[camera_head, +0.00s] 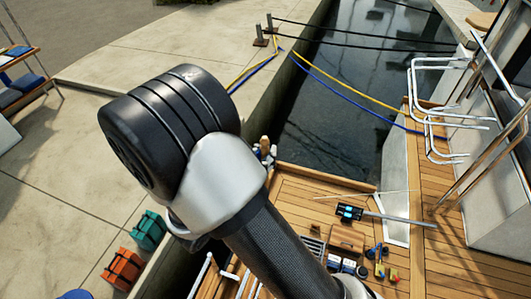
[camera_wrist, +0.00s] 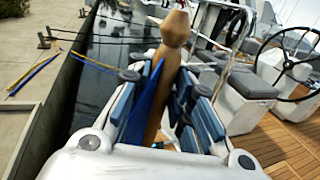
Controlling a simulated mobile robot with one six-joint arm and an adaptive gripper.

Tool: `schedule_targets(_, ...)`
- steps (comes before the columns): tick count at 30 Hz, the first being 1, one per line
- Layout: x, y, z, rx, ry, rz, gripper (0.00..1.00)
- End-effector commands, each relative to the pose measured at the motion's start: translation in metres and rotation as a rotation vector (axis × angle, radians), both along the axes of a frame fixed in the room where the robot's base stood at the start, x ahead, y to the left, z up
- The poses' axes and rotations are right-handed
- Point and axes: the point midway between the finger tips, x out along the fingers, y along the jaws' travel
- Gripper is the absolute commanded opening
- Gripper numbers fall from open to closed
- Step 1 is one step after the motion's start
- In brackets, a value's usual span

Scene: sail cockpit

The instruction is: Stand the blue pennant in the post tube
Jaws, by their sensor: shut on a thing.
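The blue pennant (camera_wrist: 143,108) is in my gripper (camera_wrist: 164,84) in the wrist view. Its blue cloth hangs beside a brown wooden staff (camera_wrist: 172,50) with a thick, faceted knob at the top. The blue-padded fingers are shut on the staff, which leans slightly in the picture. The lower end of the staff is hidden behind the gripper body. I cannot make out the post tube in either view.
The boat's wooden deck (camera_head: 297,191) holds a black tool with a long rod (camera_head: 350,212), a wooden box (camera_head: 346,238) and small items. Bent metal rails (camera_head: 440,120) stand at right. Dark water (camera_head: 350,80) lies beside the concrete quay (camera_head: 50,165). A steering wheel (camera_wrist: 296,65) is at right.

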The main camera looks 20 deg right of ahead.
Motion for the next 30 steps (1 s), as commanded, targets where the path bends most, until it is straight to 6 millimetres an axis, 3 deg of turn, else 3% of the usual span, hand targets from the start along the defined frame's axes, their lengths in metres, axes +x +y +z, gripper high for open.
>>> schedule_targets(15, 0.000, 0.000, -0.041, 0.000, -0.001, 0.000, 0.00)
schedule_targets(30, 0.000, 0.000, -0.048, 0.000, -0.001, 0.000, 0.00)
